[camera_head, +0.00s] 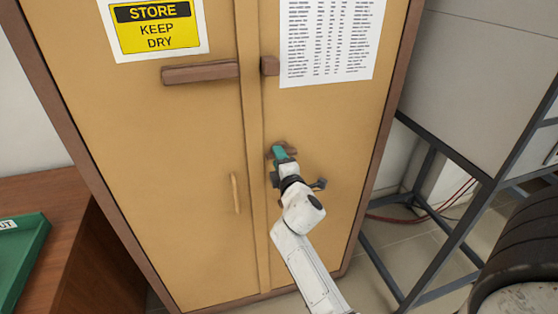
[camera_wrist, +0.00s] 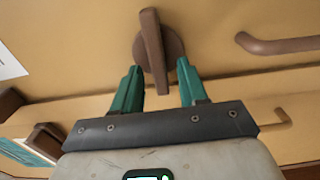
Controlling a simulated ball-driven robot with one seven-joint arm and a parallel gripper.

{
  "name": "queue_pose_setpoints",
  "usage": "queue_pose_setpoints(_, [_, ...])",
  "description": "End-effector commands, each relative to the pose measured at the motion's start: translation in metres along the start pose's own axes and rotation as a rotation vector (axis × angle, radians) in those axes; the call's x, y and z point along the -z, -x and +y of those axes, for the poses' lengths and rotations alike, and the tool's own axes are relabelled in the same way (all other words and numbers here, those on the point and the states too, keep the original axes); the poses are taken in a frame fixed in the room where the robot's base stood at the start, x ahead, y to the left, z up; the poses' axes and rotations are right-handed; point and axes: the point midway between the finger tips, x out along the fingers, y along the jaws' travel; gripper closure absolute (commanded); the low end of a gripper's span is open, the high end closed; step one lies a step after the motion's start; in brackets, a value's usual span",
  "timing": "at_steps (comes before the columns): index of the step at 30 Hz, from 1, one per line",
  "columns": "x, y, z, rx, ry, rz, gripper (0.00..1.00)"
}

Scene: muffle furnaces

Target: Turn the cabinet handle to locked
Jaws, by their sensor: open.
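The tan cabinet (camera_head: 180,130) has two doors. A brown turn handle (camera_wrist: 150,36), a straight bar on a round base, is on its face. In the wrist view the bar runs nearly upright, tilted slightly. In the head view the handle (camera_head: 291,151) is partly hidden behind my gripper on the right door. My gripper (camera_head: 280,153) is open at the handle. In the wrist view its teal fingers (camera_wrist: 160,68) stand on either side of the bar's lower end. I cannot tell whether either finger touches the bar.
A thick brown bar (camera_head: 200,73) and a small brown block (camera_head: 270,66) are higher on the doors. A slim pull handle (camera_head: 235,193) is on the left door. A metal frame (camera_head: 425,235) stands at right. A desk with a green tray (camera_head: 22,252) stands at left.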

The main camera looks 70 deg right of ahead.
Motion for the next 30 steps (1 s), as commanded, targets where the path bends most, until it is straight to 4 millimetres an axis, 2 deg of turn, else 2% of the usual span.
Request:
queue_pose_setpoints(5, [0.0, 0.013, -0.002, 0.002, 0.001, 0.001, 0.57])
queue_pose_setpoints(15, [0.001, 0.074, -0.004, 0.001, 0.003, 0.002, 0.57])
queue_pose_setpoints(19, [0.0, 0.093, -0.004, 0.002, 0.002, 0.001, 0.57])
queue_pose_setpoints(24, [0.0, 0.106, -0.001, 0.0, 0.001, 0.001, 0.57])
queue_pose_setpoints(30, [0.001, 0.108, 0.0, 0.001, 0.0, 0.0, 0.57])
